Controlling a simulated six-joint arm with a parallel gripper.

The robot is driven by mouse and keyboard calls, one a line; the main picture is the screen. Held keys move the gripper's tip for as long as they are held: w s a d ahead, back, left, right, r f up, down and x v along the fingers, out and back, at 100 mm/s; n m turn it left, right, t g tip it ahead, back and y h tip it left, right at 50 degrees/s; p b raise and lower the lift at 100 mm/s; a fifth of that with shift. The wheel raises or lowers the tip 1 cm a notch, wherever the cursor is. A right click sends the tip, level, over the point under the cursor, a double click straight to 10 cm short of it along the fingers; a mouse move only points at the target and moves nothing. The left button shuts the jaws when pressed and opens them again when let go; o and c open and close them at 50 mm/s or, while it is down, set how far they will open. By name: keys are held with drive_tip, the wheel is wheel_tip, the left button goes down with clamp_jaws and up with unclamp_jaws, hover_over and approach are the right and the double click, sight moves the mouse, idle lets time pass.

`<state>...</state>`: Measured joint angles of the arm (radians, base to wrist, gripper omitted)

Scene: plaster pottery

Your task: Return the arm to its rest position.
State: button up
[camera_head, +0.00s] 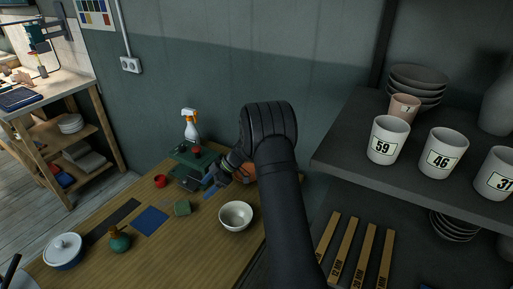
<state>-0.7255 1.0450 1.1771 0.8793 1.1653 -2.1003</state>
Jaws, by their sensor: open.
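My dark arm rises from the bottom middle and bends at a thick black joint. My gripper (222,172) hangs over the back part of the wooden table (205,250), left of that joint. It is small in the view and partly merged with the dark items behind it. It looks open, and I see nothing held in it. A white bowl (236,216) stands on the table just in front of it.
At right, a grey shelf (345,150) bears numbered cups (388,140) and stacked bowls (417,84).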

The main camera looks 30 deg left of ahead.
sight(185, 203)
drive_tip(key=x, duration=1.2)
drive_tip(key=shift+f, duration=0.2)
wheel_tip(185, 203, up, 3)
drive_tip(key=shift+w+d, duration=0.1)
drive_tip(key=shift+r, duration=0.6)
